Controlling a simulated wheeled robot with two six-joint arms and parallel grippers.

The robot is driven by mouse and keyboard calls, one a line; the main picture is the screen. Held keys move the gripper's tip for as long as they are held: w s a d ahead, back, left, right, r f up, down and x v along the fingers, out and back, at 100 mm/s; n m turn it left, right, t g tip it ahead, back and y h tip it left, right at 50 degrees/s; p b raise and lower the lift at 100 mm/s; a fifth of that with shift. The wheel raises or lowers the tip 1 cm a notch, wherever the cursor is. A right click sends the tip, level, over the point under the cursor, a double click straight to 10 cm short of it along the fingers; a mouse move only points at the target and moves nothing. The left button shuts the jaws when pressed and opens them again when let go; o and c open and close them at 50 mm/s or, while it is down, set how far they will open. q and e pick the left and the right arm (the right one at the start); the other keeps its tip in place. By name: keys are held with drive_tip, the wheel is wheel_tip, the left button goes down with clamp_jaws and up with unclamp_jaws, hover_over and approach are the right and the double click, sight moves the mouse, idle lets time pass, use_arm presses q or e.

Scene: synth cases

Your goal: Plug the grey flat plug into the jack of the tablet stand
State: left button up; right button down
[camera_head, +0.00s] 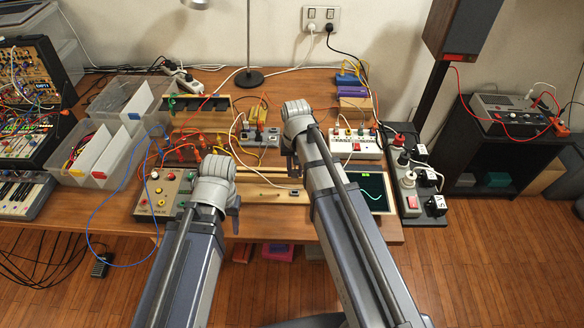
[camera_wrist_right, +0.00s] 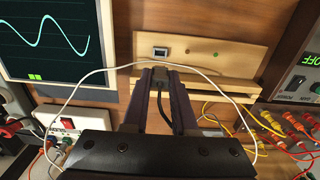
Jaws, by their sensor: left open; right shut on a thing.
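The wooden tablet stand (camera_wrist_right: 215,48) lies ahead of my right gripper in the right wrist view. Its jack (camera_wrist_right: 160,52) is a small pale-rimmed socket with a dark opening. My right gripper (camera_wrist_right: 160,80) is shut on the dark grey flat plug (camera_wrist_right: 159,74), whose black cable trails back between the fingers. The plug points at the jack, with a small gap seeming to show between them. In the head view the stand (camera_head: 262,190) is on the table's front part, with the jack (camera_head: 293,193) near my right arm. My left gripper (camera_head: 235,212) is open and empty, left of the stand.
A thin white cable (camera_wrist_right: 95,75) arcs across near the gripper fingers. A grey box with coloured knobs (camera_head: 160,190) is at the left, and a white switched strip (camera_head: 350,145) behind. Clear trays (camera_head: 100,155) stand further left.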

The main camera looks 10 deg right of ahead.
sight(295, 178)
drive_tip(key=shift+f+b, duration=1.85)
drive_tip(key=shift+f, duration=0.1)
drive_tip(key=shift+f, duration=0.15)
drive_tip(key=shift+f+b, duration=0.75)
drive_tip(key=shift+b, duration=0.15)
drive_tip(key=shift+f+b, duration=1.15)
drive_tip(key=c, duration=0.6)
unclamp_jaws()
drive_tip(key=shift+r, duration=0.1)
wheel_tip(295, 178, up, 8)
drive_tip(key=p, duration=0.8)
